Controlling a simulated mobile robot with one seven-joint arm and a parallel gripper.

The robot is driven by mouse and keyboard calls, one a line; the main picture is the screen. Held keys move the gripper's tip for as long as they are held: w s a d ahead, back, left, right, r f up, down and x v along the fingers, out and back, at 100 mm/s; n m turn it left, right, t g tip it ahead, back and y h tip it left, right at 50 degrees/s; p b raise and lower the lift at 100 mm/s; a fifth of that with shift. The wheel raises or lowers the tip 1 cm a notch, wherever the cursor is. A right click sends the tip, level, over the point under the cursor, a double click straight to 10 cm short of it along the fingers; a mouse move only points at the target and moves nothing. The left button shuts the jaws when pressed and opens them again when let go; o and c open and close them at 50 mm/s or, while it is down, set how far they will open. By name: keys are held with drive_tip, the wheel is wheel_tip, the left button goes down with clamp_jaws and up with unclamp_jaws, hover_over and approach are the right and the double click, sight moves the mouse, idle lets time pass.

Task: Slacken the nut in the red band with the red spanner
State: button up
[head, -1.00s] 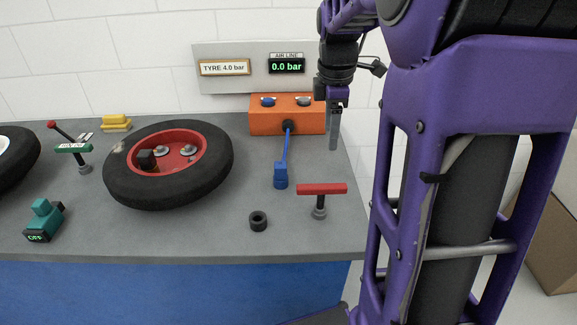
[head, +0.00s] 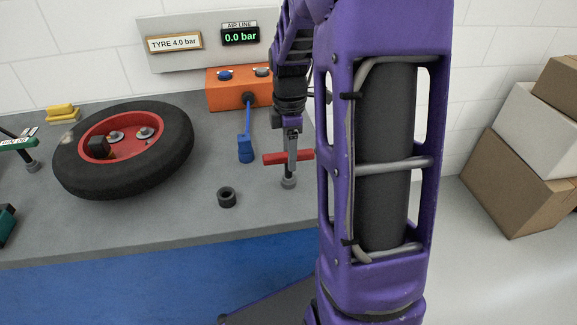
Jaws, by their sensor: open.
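The red spanner (head: 272,158) stands upright on the grey bench, a T shape with a red crossbar and a grey socket foot. My gripper (head: 292,168) points down at the crossbar, its fingers overlapping the bar's middle in the head view. It is open; whether the bar lies between the fingers cannot be told. A wheel with a black tyre (head: 70,172) and red rim (head: 128,156) lies tilted on the bench at left. Inside the red rim are silvery nuts, one left (head: 115,136) and one right (head: 145,132), and a black block (head: 99,147). No separate red band can be made out.
A black ring (head: 227,197) lies left of the spanner. A blue tool (head: 246,148) hangs by a line from the orange box (head: 226,94). A green-handled tool (head: 15,144) and teal switch (head: 5,222) are at far left. Cardboard boxes (head: 510,190) stand right.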

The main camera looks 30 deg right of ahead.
sight(289, 176)
drive_tip(key=shift+w+f+b, duration=0.15)
drive_tip(key=shift+f+b, duration=0.15)
drive_tip(key=shift+f, duration=1.05)
drive_tip(key=shift+w+f+b, duration=0.1)
drive_tip(key=shift+f+b, duration=0.2)
drive_tip(key=shift+f, duration=1.05)
clamp_jaws()
